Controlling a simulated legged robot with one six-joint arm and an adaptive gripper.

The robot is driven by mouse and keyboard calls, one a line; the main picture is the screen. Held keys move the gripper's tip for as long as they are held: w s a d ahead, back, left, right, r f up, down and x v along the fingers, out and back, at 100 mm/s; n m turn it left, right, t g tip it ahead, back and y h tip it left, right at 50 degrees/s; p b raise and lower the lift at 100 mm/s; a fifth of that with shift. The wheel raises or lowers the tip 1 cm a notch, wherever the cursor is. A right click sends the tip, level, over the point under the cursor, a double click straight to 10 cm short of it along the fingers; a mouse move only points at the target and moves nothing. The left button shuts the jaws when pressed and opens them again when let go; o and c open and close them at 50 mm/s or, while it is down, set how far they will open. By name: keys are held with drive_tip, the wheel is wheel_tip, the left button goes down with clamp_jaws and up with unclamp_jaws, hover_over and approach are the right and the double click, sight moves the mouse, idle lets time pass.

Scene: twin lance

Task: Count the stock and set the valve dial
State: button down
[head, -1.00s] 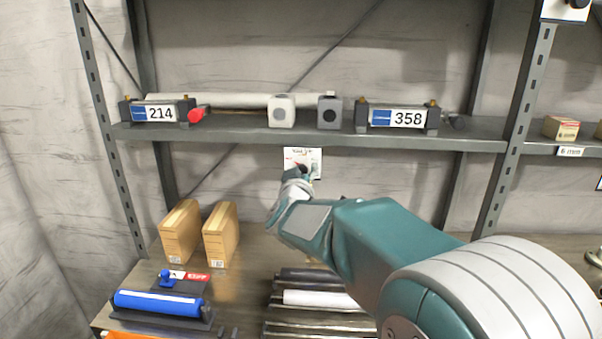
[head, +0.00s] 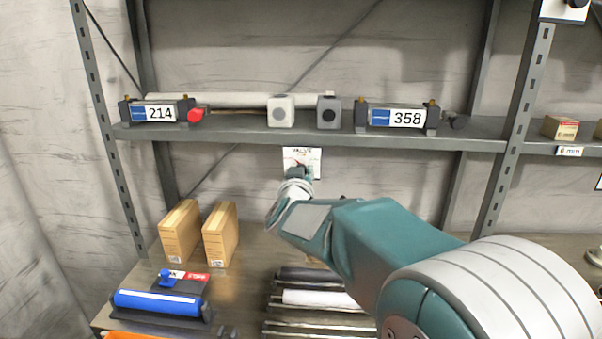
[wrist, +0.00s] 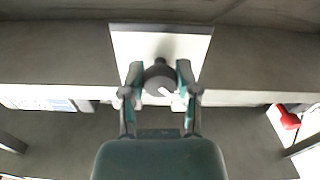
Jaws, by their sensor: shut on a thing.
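The valve dial (wrist: 158,80) is a dark round knob with a pale pointer mark, on a white plate (wrist: 190,42) in the wrist view. In the head view the white valve plate (head: 311,154) sits below the shelf edge. My gripper (wrist: 159,82) has one finger on each side of the dial and is shut on it. In the head view my gripper (head: 301,174) covers most of the dial, so its setting cannot be read there. Stock on the lower level includes two tan boxes (head: 180,232) and dark and white rods (head: 320,297).
The upper shelf (head: 240,134) holds units labelled 214 (head: 160,113) and 358 (head: 397,117), with a white block (head: 281,111) and grey block (head: 329,112) between them. A blue roller (head: 158,302) lies at lower left. A shelf post (head: 515,135) stands at right.

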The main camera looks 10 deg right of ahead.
drive_tip(key=m, duration=0.5)
drive_tip(key=shift+a, duration=0.15)
drive_tip(key=m, duration=1.1)
drive_tip(key=shift+f+m, duration=0.15)
drive_tip(key=shift+m, duration=2.15)
drive_tip(key=shift+c, duration=1.7)
unclamp_jaws()
